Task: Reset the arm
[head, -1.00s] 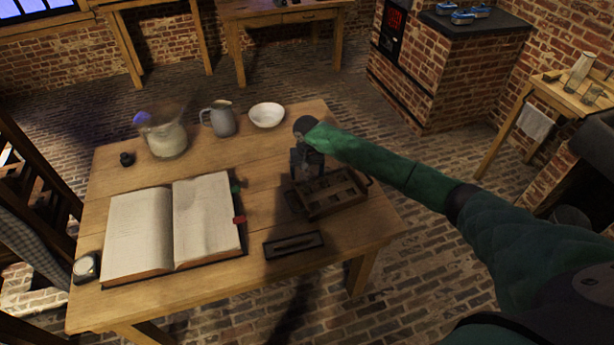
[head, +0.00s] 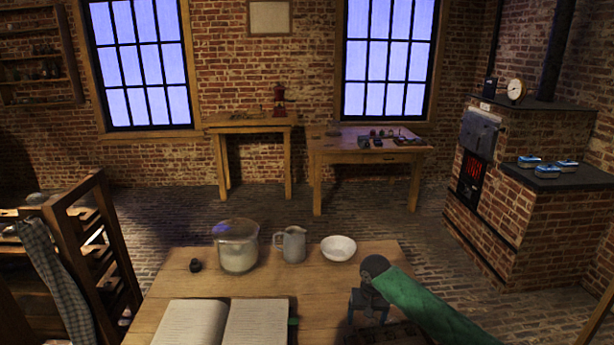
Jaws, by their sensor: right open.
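My right arm comes in from the lower right in a green sleeve. Its right gripper (head: 368,305) is dark, points down and is open over the right side of the wooden table (head: 175,292). It is above the dark wooden tray (head: 392,335), which is mostly cut off by the bottom edge. I cannot see anything held between the jaws. My left gripper is not in view.
A glass jar (head: 237,250), a grey jug (head: 292,245), a white bowl (head: 338,248) and a small dark object (head: 196,265) stand along the table's far side. An open book (head: 225,325) lies in front. A brick stove (head: 500,195) stands at right.

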